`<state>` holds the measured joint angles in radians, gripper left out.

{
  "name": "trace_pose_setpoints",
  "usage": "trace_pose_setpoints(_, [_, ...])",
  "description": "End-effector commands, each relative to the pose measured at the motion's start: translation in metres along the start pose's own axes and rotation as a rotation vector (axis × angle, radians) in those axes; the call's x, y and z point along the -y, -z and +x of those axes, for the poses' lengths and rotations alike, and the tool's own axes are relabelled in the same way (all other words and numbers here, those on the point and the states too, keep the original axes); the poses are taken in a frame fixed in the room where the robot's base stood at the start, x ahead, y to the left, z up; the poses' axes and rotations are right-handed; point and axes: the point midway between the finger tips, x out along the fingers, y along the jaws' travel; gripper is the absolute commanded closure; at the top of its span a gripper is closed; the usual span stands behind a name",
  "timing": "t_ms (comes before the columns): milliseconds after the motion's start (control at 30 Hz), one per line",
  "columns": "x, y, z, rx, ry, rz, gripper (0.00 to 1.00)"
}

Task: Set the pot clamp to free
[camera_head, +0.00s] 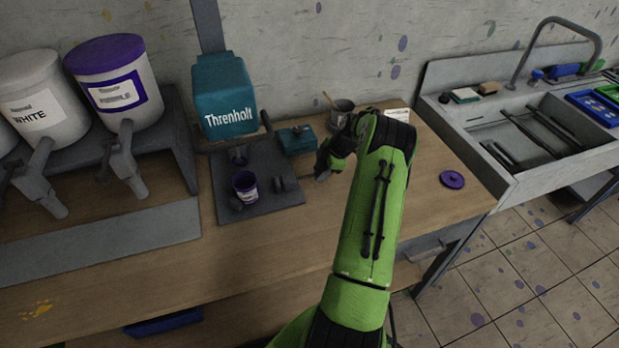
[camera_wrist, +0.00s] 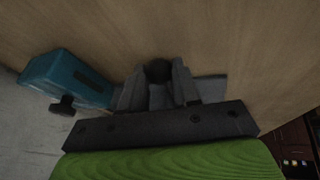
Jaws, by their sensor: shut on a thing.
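The purple paint pot (camera_head: 244,187) stands upright on the dark base plate (camera_head: 262,214) of the teal Threnholt machine (camera_head: 224,95). The pot clamp (camera_head: 283,184) is a dark block just right of the pot, with a thin part running right toward my gripper. My gripper (camera_head: 322,174) is low over the plate's right side, partly hidden by my arm in the head view. In the wrist view, my gripper (camera_wrist: 158,88) is shut on a dark round knob (camera_wrist: 158,70), apparently the clamp's handle. The clamp's setting cannot be read.
A small teal box (camera_head: 297,139) with a black knob sits behind my gripper; it also shows in the wrist view (camera_wrist: 68,80). A grey mug (camera_head: 342,112) stands behind. A purple lid (camera_head: 452,180) lies right. Paint buckets (camera_head: 117,80) stand left. The front wooden bench is clear.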

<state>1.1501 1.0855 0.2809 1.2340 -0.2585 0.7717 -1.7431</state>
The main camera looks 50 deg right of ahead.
Motion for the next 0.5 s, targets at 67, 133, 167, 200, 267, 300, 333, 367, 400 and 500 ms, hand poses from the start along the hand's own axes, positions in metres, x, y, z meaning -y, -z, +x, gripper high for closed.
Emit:
trace_pose_setpoints(67, [-0.0023,-0.0084,-0.0009,0.001,-0.005,-0.003,1.00])
trace_pose_setpoints(133, [-0.0029,-0.0109,-0.0034,0.002,-0.004,-0.002,1.00])
trace_pose_setpoints(167, [-0.0029,-0.0111,-0.0040,0.003,-0.004,-0.002,1.00])
trace_pose_setpoints(200, [-0.0029,-0.0112,-0.0046,0.003,-0.004,-0.001,1.00])
trace_pose_setpoints(267, [-0.0029,-0.0113,-0.0050,0.004,-0.004,-0.001,1.00])
trace_pose_setpoints(300, [-0.0029,-0.0114,-0.0051,0.004,-0.004,0.000,1.00])
trace_pose_setpoints(333, [-0.0030,-0.0115,-0.0052,0.005,-0.004,0.000,1.00])
trace_pose_setpoints(367, [-0.0030,-0.0117,-0.0053,0.005,-0.004,0.001,1.00])
trace_pose_setpoints(400, [-0.0030,-0.0118,-0.0054,0.005,-0.005,0.001,0.65])
trace_pose_setpoints(500, [-0.0028,-0.0114,-0.0052,0.004,-0.004,0.001,0.49])
